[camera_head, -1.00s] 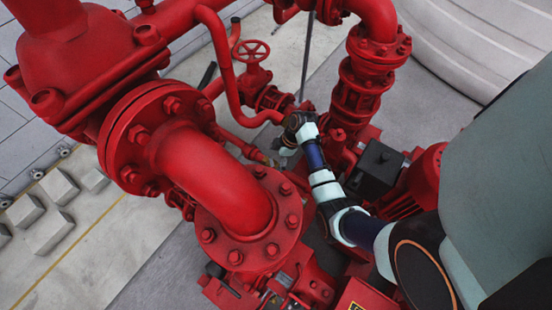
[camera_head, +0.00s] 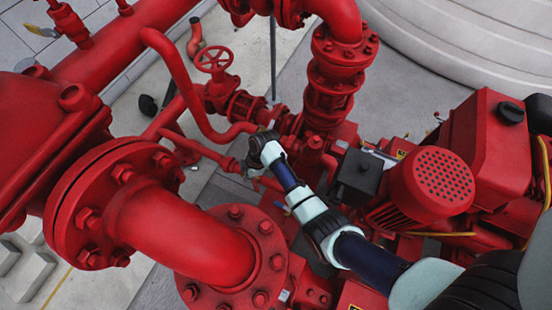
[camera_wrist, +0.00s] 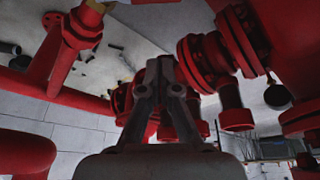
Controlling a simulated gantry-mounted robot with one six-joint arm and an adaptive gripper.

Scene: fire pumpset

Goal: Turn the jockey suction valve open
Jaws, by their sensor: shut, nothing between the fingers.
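A red valve with a spoked handwheel (camera_head: 214,60) stands among the red pipes, upper left of my gripper in the head view. Nothing marks it as the jockey suction valve, so I cannot tell which valve that is. My arm's wrist is below and right of this wheel, beside a thin red pipe.
A large red elbow pipe (camera_head: 190,230) fills the lower left. A bent thin red pipe (camera_head: 180,75) runs close to the wrist. A red motor (camera_head: 432,184) and a dark box (camera_head: 360,172) stand right of the arm. Pale floor shows between pipes.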

